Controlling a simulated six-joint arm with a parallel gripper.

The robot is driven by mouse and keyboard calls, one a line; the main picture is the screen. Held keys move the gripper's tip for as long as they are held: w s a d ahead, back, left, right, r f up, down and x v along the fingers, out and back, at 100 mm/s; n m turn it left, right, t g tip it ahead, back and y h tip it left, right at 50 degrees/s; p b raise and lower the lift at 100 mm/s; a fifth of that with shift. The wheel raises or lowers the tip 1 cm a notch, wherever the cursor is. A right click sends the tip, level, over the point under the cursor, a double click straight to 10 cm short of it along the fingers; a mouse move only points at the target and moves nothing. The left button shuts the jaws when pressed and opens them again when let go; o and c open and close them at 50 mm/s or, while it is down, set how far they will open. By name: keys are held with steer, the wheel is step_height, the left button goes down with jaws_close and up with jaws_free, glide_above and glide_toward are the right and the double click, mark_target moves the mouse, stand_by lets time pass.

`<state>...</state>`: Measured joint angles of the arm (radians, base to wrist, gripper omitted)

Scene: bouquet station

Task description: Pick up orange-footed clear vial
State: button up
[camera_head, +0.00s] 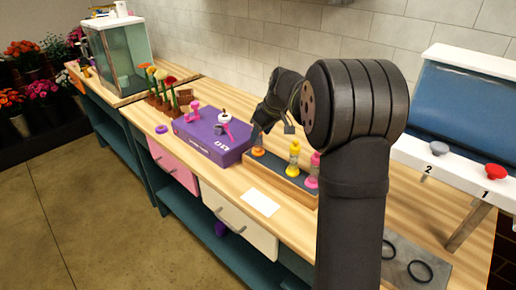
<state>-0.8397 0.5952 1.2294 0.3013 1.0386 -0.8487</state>
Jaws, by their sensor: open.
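The orange-footed vial (258,151) stands at the left end of a wooden tray with a dark inside (273,161). Its orange foot shows plainly, but its clear upper part is small and hard to make out against my gripper. My gripper (273,130) is dark, open and empty, pointing down just above and to the right of this vial. I cannot tell whether a finger touches it. A yellow-footed vial (292,169) and a pink-footed vial (312,181) stand further right in the same tray.
A purple box (208,148) with small pink items on top sits directly left of the tray. A white card (260,203) lies in front. Flowers in a brown holder (158,103) stand further left. My arm hides the counter right of the tray.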

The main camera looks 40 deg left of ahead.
mark_target(258, 140)
steer(key=x, duration=0.5)
steer(key=shift+w+a, duration=0.2)
steer(key=shift+w, duration=0.1)
jaws_close()
